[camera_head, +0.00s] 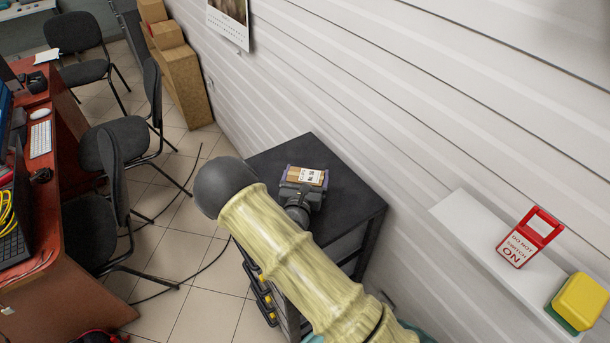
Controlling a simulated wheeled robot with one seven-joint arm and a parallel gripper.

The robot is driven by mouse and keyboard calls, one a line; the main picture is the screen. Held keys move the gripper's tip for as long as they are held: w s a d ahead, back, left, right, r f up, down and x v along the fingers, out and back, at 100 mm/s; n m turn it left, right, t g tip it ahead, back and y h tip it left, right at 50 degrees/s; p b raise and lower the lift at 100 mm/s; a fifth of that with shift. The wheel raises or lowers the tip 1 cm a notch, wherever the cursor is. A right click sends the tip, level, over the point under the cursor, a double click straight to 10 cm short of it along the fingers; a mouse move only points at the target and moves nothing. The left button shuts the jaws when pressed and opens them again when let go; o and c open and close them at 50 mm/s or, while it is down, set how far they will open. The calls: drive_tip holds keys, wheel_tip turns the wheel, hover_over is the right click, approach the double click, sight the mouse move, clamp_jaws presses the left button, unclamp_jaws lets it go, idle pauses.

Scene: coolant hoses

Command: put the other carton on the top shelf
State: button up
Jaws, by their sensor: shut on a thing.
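A small brown carton (308,175) with a white printed label shows at the end of my arm, above the dark stand. My gripper (304,183) is shut on this carton, with purple parts at its two sides. My arm covers part of the stand. I cannot tell whether the carton touches the surface below it. The dark stand (352,205) has a flat top and stands against the white wall; its lower part is mostly hidden. A narrow white wall shelf (465,225) is at the right.
The wall shelf holds a red-and-white "do not switch on" tag (528,238) and a yellow-green block (580,301). Black chairs (95,150) and a reddish desk (60,235) stand at left. Cardboard boxes (182,85) are stacked at the back. Dark cables lie on the tiled floor.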

drive_tip(key=shift+s+f, duration=0.1)
drive_tip(key=o, duration=0.8)
drive_tip(key=shift+a, duration=0.1)
drive_tip(key=shift+r, duration=0.25)
drive_tip(key=shift+s+a+f, duration=0.15)
drive_tip(key=shift+s+f, duration=0.05)
drive_tip(key=shift+s, duration=0.1)
drive_tip(key=s, duration=0.3)
drive_tip(key=s+a+b, duration=0.1)
drive_tip(key=s, duration=0.3)
drive_tip(key=s+a+b, duration=0.1)
drive_tip(key=s, duration=0.3)
drive_tip(key=shift+r, duration=0.1)
